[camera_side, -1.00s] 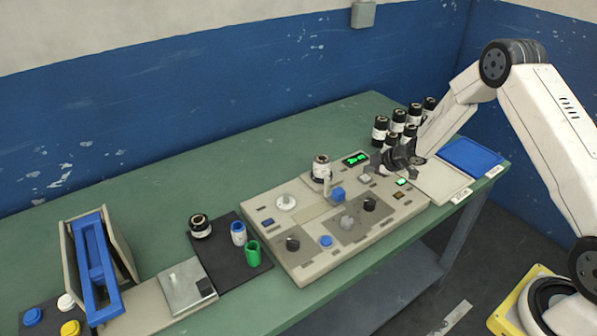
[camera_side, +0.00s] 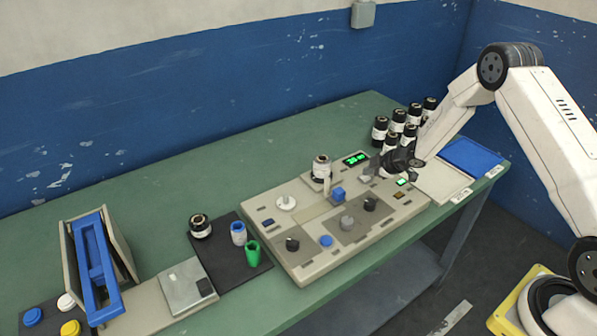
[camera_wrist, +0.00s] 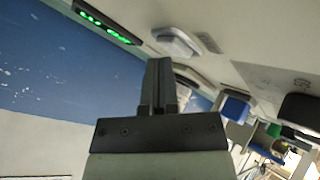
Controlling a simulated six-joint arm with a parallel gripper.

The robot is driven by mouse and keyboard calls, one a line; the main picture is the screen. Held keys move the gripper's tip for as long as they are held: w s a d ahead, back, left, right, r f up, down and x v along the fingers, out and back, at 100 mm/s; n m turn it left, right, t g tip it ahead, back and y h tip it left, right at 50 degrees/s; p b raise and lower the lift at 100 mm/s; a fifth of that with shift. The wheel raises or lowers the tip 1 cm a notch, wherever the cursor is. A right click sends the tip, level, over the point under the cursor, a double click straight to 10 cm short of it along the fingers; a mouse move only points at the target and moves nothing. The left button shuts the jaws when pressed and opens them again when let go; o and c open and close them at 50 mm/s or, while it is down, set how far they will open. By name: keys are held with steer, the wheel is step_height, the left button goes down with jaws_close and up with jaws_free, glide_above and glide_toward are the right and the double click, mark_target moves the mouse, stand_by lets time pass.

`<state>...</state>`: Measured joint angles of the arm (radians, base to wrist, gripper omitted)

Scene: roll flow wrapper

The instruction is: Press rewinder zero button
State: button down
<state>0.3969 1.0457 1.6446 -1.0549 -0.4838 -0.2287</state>
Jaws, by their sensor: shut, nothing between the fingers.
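The beige rewinder panel (camera_side: 300,247) lies on the green table. A lit green display (camera_side: 357,159) is at its back edge and also shows at the top left of the wrist view (camera_wrist: 106,23). A pale button (camera_side: 366,179) sits just in front of the display. A pale raised button also shows beside the display in the wrist view (camera_wrist: 176,42). I cannot read which one is the zero button. My gripper (camera_side: 381,173) is shut and empty, low over the panel's back right part, close to the pale button. Its fingers (camera_wrist: 158,70) point toward the panel; contact cannot be told.
Several dark rolls (camera_side: 380,128) stand behind my gripper. A roll (camera_side: 321,168) stands at the panel's back edge. A blue tray (camera_side: 472,156) lies at right. The table's back left is clear.

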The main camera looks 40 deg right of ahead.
mark_target(368, 178)
steer(key=shift+f, duration=0.45)
stand_by(0.7)
steer(key=shift+r, duration=0.1)
stand_by(0.3)
steer(key=shift+r, duration=0.8)
steer(key=shift+r, duration=2.5)
